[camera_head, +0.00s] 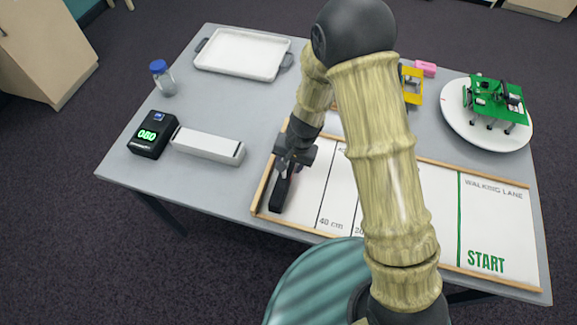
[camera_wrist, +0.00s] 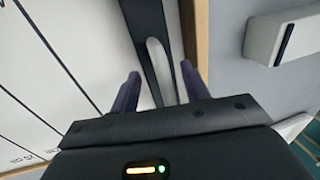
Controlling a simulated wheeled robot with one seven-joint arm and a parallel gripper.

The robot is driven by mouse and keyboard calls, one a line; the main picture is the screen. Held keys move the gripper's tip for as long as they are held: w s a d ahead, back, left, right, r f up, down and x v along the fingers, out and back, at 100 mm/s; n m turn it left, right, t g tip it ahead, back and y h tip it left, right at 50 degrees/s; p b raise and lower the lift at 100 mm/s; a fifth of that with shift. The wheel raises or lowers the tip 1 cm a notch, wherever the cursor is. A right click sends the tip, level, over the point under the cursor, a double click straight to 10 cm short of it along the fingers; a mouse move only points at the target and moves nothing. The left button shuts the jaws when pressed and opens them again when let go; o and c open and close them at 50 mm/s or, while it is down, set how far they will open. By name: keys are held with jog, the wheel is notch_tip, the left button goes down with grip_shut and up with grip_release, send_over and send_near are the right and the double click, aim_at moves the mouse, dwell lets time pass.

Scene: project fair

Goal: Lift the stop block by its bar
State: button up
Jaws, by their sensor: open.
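The stop block (camera_head: 276,197) is a long dark block lying across the left end of the white walking lane (camera_head: 309,187). In the wrist view the dark block (camera_wrist: 147,22) runs up between my fingers, with a pale rounded bar (camera_wrist: 158,68) along it. My gripper (camera_head: 288,168) is over the block, pointing down, and hides its far part in the head view. In the wrist view my gripper (camera_wrist: 160,86) is open, with one finger on each side of the bar. I cannot tell whether the fingers touch the block.
The lane's wooden rim (camera_head: 262,187) runs close beside the block. A long white box (camera_head: 208,145) and a black timer (camera_head: 152,135) stand to the left. A white tray (camera_head: 242,52) and a blue-capped jar (camera_head: 162,78) are behind. A green walker (camera_head: 497,98) stands on a round plate at right.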

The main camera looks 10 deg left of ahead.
jog(key=c, duration=0.8)
jog(key=shift+r, duration=0.45)
grip_shut()
notch_tip(320, 180, up, 9)
jog(key=shift+r+p, duration=0.1)
jog(key=shift+p, duration=0.85)
